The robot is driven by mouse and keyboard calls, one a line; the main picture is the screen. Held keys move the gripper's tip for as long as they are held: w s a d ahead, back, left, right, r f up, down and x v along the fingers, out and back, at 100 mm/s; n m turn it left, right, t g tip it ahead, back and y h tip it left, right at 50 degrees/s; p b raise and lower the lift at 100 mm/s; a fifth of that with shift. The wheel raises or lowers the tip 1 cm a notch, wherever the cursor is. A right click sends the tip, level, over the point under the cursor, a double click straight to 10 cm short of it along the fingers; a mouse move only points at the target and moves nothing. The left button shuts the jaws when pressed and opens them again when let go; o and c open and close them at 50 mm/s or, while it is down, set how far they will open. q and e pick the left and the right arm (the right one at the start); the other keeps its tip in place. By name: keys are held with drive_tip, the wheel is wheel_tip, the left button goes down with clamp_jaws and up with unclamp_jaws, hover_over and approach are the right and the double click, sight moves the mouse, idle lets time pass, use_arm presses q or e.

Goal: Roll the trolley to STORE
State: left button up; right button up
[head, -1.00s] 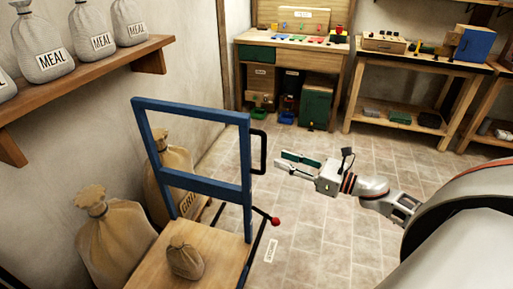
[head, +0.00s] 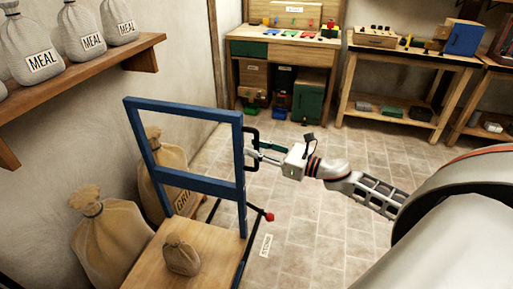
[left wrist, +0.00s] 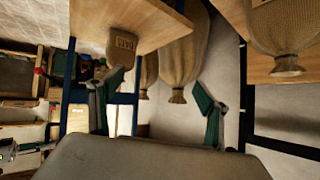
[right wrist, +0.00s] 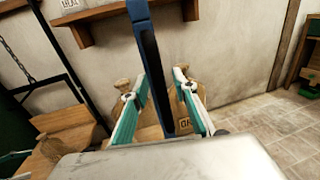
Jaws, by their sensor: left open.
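The trolley has a blue frame (head: 185,184), a wooden deck (head: 200,262) with a small sack (head: 182,256) on it, and a black handle (head: 250,150) on the frame's right side. My right gripper (head: 262,152) is at this handle. In the right wrist view its open fingers (right wrist: 158,98) stand on either side of the dark handle bar (right wrist: 158,70), with gaps showing. My left gripper (left wrist: 158,105) shows only in the left wrist view, open and empty, with deck and sacks beyond it. A white label (head: 266,245) lies on the floor, its lettering too small to read surely.
A red-knobbed lever (head: 270,216) sticks out at the trolley's right. Large sacks (head: 108,240) stand between trolley and wall. A shelf (head: 90,80) holds MEAL sacks. Workbenches (head: 285,48) line the back. Tiled floor (head: 330,225) right of the trolley is clear.

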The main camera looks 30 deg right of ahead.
clamp_jaws()
